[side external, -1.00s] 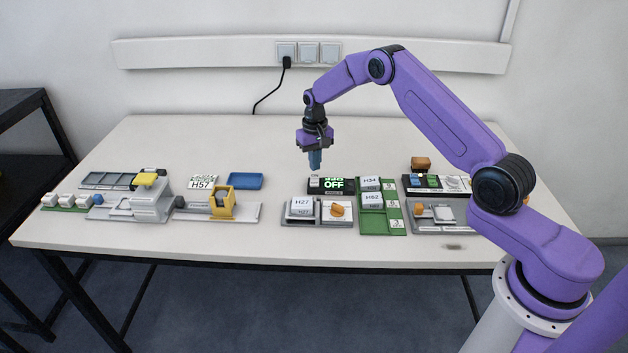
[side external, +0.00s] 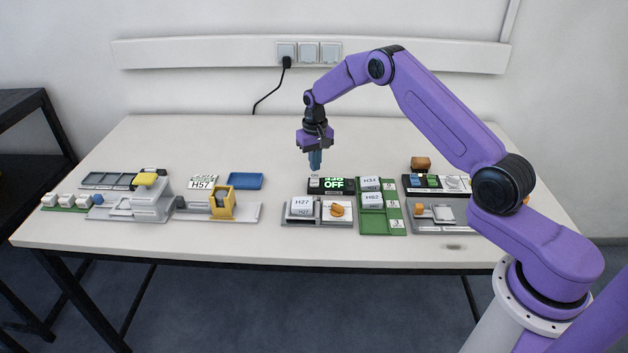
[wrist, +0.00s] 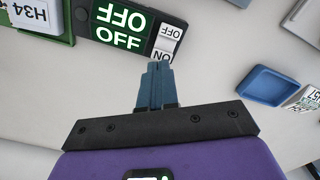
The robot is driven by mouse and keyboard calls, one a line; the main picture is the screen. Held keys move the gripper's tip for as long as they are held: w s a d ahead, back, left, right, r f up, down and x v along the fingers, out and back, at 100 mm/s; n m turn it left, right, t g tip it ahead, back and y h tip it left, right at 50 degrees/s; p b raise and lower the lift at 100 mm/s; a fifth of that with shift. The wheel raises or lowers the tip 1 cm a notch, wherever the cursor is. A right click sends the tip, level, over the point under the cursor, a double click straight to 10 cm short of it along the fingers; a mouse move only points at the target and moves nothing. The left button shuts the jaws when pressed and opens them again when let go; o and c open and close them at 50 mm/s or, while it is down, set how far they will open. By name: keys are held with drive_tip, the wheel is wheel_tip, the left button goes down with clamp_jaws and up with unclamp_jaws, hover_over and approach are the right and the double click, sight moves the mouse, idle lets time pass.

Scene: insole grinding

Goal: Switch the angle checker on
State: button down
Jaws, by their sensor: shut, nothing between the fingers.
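A black box (side external: 345,191) with a lit green display reading OFF stands at the middle of the table; I take it as the angle checker. In the wrist view, its display (wrist: 120,32) shows OFF twice, once upside down. A white switch (wrist: 167,42) at the box's end carries OFF and ON labels; it also shows in the side view (side external: 314,182). My gripper (side external: 315,168) is shut and empty, with its blue fingers pointing down above the switch end. In the wrist view, the fingertips (wrist: 154,68) appear just beside the ON end; contact is not visible.
A green rack (side external: 396,222) with white blocks marked H34 and H62 adjoins the box on the right. A grey fixture (side external: 320,218) with an H27 block lies in front. A blue tray (side external: 245,181) is to the left. The table behind is clear.

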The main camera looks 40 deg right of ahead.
sight(314, 175)
drive_tip(key=shift+f, duration=0.95)
idle(0.6)
drive_tip(key=shift+r, duration=3.55)
drive_tip(key=s+a+r+n, duration=0.4)
drive_tip(key=s+a+r, duration=0.3)
drive_tip(key=a, duration=0.4)
drive_tip(key=s+a+r+n, duration=0.2)
drive_tip(key=s+a+r, duration=0.1)
drive_tip(key=s, duration=0.4)
drive_tip(key=s+a+r+n, duration=0.2)
drive_tip(key=s+a, duration=0.1)
drive_tip(key=s, duration=0.3)
drive_tip(key=s+d+n, duration=0.3)
drive_tip(key=s, duration=1)
drive_tip(key=s+d+r+n, duration=0.1)
drive_tip(key=s+n, duration=0.3)
drive_tip(key=s, duration=0.9)
drive_tip(key=shift+s+d+r+n, duration=0.2)
drive_tip(key=shift+d+n, duration=0.1)
drive_tip(key=shift+d, duration=0.6)
